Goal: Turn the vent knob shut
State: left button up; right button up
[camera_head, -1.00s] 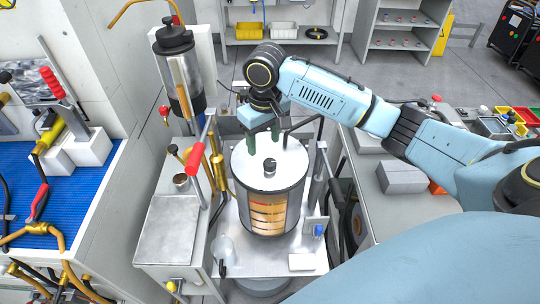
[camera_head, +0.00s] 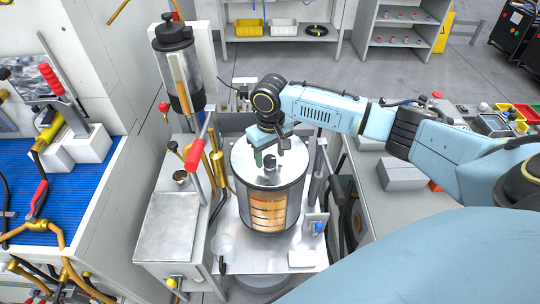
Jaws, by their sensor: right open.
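A silver cylindrical vessel (camera_head: 245,176) with a round pale lid stands upright in the middle, with glowing orange bands behind a window in its front. A small dark knob (camera_head: 270,163) sits on the lid, partly hidden by my right gripper; I take it to be the vent knob. My right gripper (camera_head: 270,156) is open and points down, its green fingertips low over the lid on either side of the knob. I cannot tell whether they touch it. My left gripper is out of view.
A red-handled lever (camera_head: 199,152) and a tall black-capped cylinder (camera_head: 176,65) stand left of the vessel. A metal post (camera_head: 317,180) rises close on its right. A blue-matted bench (camera_head: 62,186) with tools is at far left. Open floor lies behind.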

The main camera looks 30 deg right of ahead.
jog(key=shift+f, duration=0.45)
jog(key=shift+c, duration=0.3)
